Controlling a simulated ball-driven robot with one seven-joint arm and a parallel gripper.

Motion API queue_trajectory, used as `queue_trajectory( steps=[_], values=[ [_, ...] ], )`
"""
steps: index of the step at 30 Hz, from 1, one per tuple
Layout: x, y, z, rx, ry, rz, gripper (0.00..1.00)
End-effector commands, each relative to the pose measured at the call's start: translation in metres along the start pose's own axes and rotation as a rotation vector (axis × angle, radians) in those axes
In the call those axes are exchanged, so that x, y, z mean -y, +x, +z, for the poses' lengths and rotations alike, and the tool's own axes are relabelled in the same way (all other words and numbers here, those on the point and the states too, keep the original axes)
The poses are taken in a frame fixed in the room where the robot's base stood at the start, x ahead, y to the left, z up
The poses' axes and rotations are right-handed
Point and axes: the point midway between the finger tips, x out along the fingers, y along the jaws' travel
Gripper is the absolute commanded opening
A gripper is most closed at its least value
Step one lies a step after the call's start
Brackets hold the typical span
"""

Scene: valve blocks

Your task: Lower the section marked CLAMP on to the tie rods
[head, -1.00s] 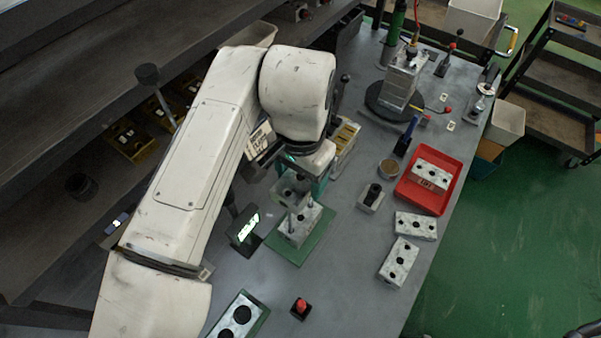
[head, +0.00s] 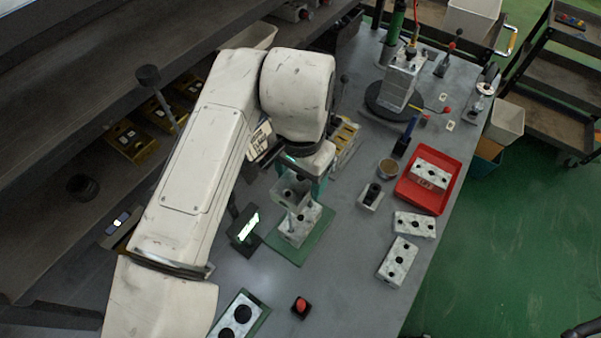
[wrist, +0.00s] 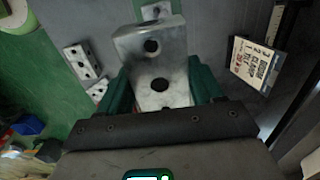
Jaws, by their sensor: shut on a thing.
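My gripper (head: 306,181) is shut on a grey metal section (head: 288,192), which hangs below the fingers. In the wrist view the section (wrist: 152,68) sits between green fingers and shows dark holes in its face; I can read no marking on it. Below it a block (head: 299,226) stands on a green base plate (head: 302,247). The upright tie rods (head: 297,213) are partly hidden by the held section. The section is over the block, close to the rods; I cannot tell whether the rods are inside its holes.
A red tray (head: 412,196) holds another section, and two loose sections (head: 415,225) (head: 398,262) lie near the right edge. A block with a black knob (head: 371,196) stands between. The bench in front is mostly clear.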

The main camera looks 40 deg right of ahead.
Motion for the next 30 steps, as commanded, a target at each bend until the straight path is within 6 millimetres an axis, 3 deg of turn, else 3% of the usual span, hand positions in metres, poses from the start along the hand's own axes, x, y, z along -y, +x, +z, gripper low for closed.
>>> queue_trajectory(
  steps=[30],
  values=[
    [0.0004, 0.0049, -0.0001, -0.001, 0.000, -0.001, 0.16]
  ],
)
